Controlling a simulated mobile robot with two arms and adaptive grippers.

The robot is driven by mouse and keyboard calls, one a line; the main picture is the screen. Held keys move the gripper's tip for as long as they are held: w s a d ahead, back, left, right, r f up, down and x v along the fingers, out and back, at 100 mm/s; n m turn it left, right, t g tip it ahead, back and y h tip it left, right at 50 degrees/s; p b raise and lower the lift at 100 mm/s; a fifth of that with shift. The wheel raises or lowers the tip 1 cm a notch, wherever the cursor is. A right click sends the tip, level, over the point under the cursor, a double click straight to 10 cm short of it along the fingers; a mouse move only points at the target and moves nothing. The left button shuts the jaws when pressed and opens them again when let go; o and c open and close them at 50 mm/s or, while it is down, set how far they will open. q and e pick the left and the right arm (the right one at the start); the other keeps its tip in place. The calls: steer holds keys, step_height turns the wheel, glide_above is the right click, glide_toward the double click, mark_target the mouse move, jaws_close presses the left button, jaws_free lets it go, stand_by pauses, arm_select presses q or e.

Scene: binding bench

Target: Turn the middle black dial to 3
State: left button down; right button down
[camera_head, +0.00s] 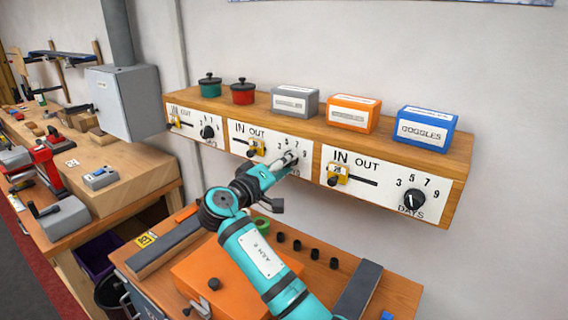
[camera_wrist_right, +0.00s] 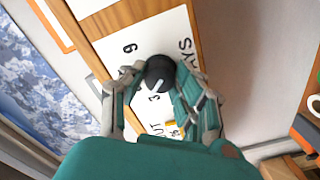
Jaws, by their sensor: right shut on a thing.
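The middle panel (camera_head: 240,138) on the wooden shelf front is white, marked IN, OUT and a number scale. Its black dial (camera_wrist_right: 160,70) shows in the right wrist view, between the fingers of my right gripper (camera_wrist_right: 154,76). The gripper is shut on the dial. The dial's white pointer line is toward the lower left, roughly at the digit 3; a 9 shows at upper left. Other digits are hidden by a finger. In the head view, my right gripper (camera_head: 291,159) covers most of this dial. My left gripper is not in view.
A left dial (camera_head: 207,132) and a right dial (camera_head: 414,198) sit on neighbouring panels. Yellow-tagged sliders, such as the right one (camera_head: 336,175), are beside them. Pots and a blue goggles box (camera_head: 425,128) stand on top. An orange case (camera_head: 215,275) lies on the bench below.

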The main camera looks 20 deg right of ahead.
steer(key=shift+r+n+p, duration=0.15)
steer(key=shift+n+p, duration=0.45)
steer(key=shift+n, duration=1.3)
steer(key=c, duration=1)
jaws_free()
steer(key=shift+o, duration=0.2)
steer(key=v, duration=0.7)
steer(key=shift+a, duration=0.2)
